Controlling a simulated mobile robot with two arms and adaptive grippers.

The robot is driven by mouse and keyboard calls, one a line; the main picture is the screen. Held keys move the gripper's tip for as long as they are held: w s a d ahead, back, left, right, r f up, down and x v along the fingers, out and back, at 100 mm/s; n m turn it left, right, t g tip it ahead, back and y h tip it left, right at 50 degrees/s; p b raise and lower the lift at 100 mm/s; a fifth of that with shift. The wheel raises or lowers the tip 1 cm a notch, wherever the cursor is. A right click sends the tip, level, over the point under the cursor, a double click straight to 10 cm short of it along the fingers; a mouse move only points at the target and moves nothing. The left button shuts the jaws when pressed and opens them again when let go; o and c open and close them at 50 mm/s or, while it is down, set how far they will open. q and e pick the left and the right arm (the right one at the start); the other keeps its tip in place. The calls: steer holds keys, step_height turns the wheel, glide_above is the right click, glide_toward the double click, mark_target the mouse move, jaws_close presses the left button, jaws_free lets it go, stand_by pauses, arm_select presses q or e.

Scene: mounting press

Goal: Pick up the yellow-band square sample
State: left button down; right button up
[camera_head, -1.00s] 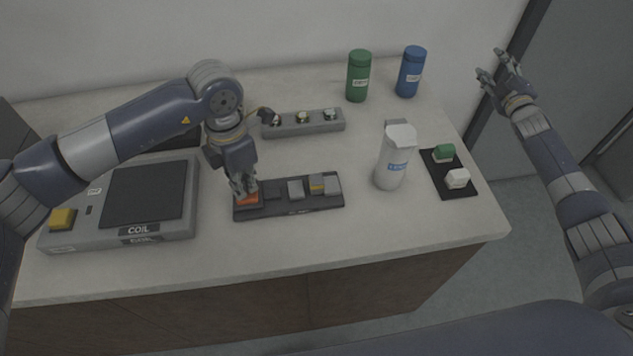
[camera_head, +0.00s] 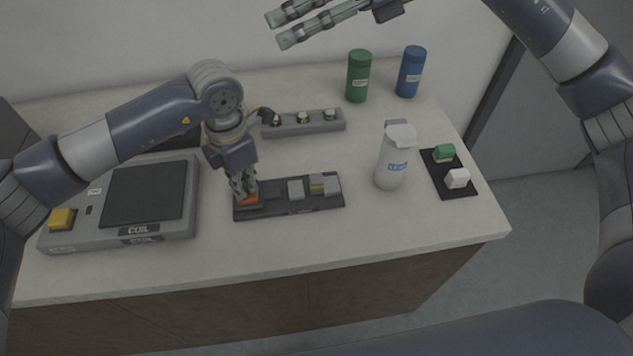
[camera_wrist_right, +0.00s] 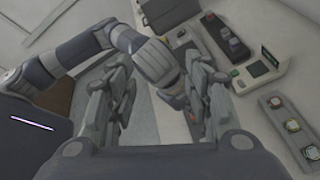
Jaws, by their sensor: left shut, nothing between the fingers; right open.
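The yellow-band square sample (camera_head: 316,186) is a small grey block with a yellow stripe. It sits in the right part of a dark tray (camera_head: 290,211) on the worktop, among other grey blocks. My left gripper (camera_head: 244,196) is shut with nothing between its fingers. It points down over the red-orange patch at the tray's left end, left of the sample; whether it touches the patch I cannot tell. My right gripper (camera_head: 279,28) is open and empty, high up at the top of the head view, well away from the tray. Its spread fingers also show in the right wrist view (camera_wrist_right: 160,100).
A grey device marked COIL (camera_head: 180,228) with a yellow button (camera_head: 61,218) stands at left. Behind the tray is a grey rack (camera_head: 285,128). A white bottle (camera_head: 393,165), a green canister (camera_head: 358,77), a blue canister (camera_head: 411,72) and a black mat (camera_head: 453,181) are right.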

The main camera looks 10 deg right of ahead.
step_height(320, 180, down, 9)
steer(key=s+a+n+g+h, duration=0.1)
steer(key=s+a+n+h, duration=0.15)
steer(key=h, duration=0.25)
steer(key=n+t+h, duration=0.1)
steer(key=n+h, duration=0.2)
steer(key=h, duration=0.5)
glide_above(317, 178)
steer(key=f, duration=1.7)
steer(key=shift+a, duration=0.3)
steer(key=shift+d+f, duration=0.15)
steer(key=shift+f, duration=1.2)
steer(key=shift+d+f, duration=0.1)
steer(key=shift+f, duration=1.25)
jaws_close()
